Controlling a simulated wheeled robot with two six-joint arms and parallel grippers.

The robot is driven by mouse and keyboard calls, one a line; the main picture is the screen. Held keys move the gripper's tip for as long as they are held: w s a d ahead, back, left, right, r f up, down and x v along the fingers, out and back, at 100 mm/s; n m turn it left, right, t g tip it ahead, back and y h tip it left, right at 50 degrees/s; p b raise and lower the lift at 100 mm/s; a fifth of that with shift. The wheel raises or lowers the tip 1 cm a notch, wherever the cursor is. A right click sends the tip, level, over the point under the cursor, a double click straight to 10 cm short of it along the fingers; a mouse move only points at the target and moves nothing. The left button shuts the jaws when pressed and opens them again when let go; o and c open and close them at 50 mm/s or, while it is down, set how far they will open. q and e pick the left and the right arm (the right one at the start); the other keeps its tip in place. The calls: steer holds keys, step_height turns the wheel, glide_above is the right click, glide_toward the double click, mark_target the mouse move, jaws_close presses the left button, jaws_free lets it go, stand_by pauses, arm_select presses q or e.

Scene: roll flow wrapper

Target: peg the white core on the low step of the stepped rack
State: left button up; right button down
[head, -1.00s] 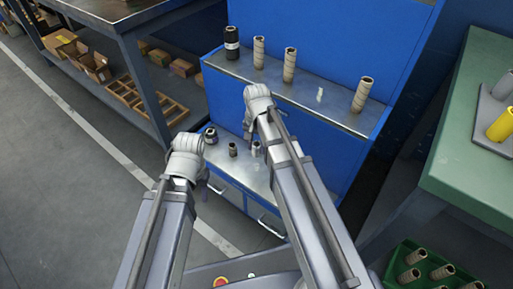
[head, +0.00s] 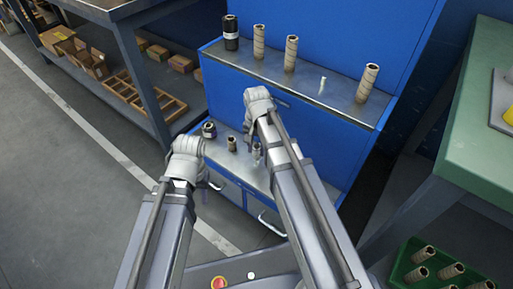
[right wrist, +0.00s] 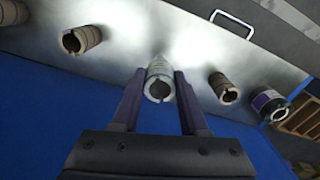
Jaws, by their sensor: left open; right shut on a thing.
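The stepped rack (head: 300,150) is blue with grey metal step tops. The white core (right wrist: 160,84) is between the two dark fingers of my right gripper (right wrist: 161,78), which is shut on it, over the low step (right wrist: 122,60). In the head view the core (head: 257,152) shows small beside my right wrist. I cannot tell whether its base touches the step or surrounds a peg. My left gripper (head: 216,184) is open and empty in front of the low step, largely hidden by its own wrist.
A black core (head: 209,130) and a brown core (head: 232,144) stand left of the white core on the low step. The high step holds a black core (head: 231,33), tan cores (head: 291,53) and a bare white peg (head: 322,85). A green bin (head: 400,272) holds cores.

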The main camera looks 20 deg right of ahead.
mark_target(257, 155)
steer(key=shift+f+b, duration=0.65)
steer(key=shift+b, duration=0.05)
stand_by(0.6)
steer(key=shift+f+b, duration=0.35)
steer(key=shift+f, duration=0.05)
steer(key=shift+f+b, duration=0.4)
steer(key=shift+b, duration=0.05)
steer(key=shift+f+b, duration=0.6)
steer(key=shift+f, duration=0.15)
stand_by(0.6)
steer(key=shift+c, duration=1.8)
jaws_free()
steer(key=shift+o, duration=0.4)
steer(key=shift+o, duration=1.4)
